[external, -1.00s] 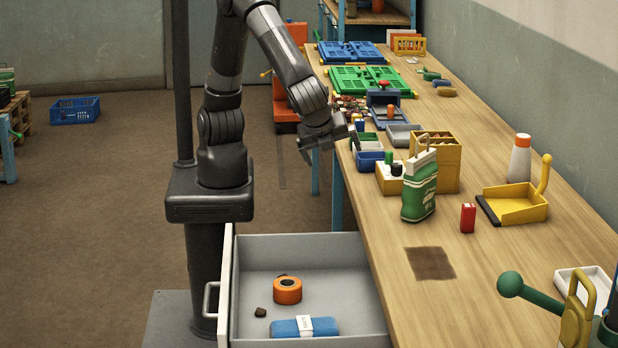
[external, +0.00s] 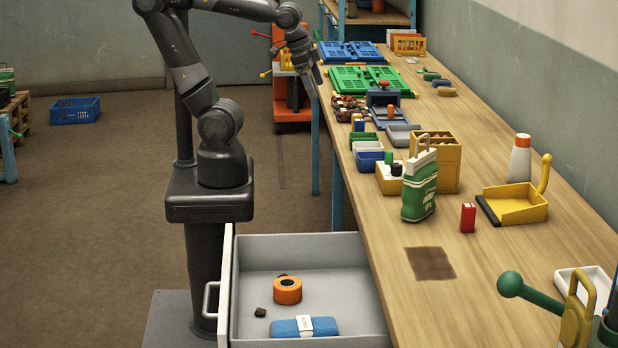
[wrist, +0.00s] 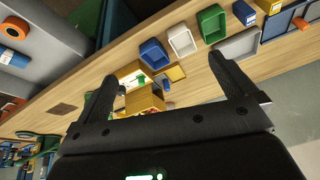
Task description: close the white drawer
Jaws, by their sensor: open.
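The white drawer (external: 350,250) is pulled out from under the workbench at the bottom of the external view. Its front with a handle (external: 209,299) faces left. The drawer's grey inside also shows at the upper left of the wrist view (wrist: 50,40). My gripper (external: 318,80) is high over the far left edge of the bench, well away from the drawer. In the wrist view its two fingers (wrist: 165,80) are spread with nothing gripped between them.
The wooden bench (external: 500,275) runs along the right side. A green and white sack (external: 420,190), yellow crate (external: 445,165), small bins (external: 368,160) and green tray (external: 365,78) stand on it. A red box (external: 467,218) is nearby.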

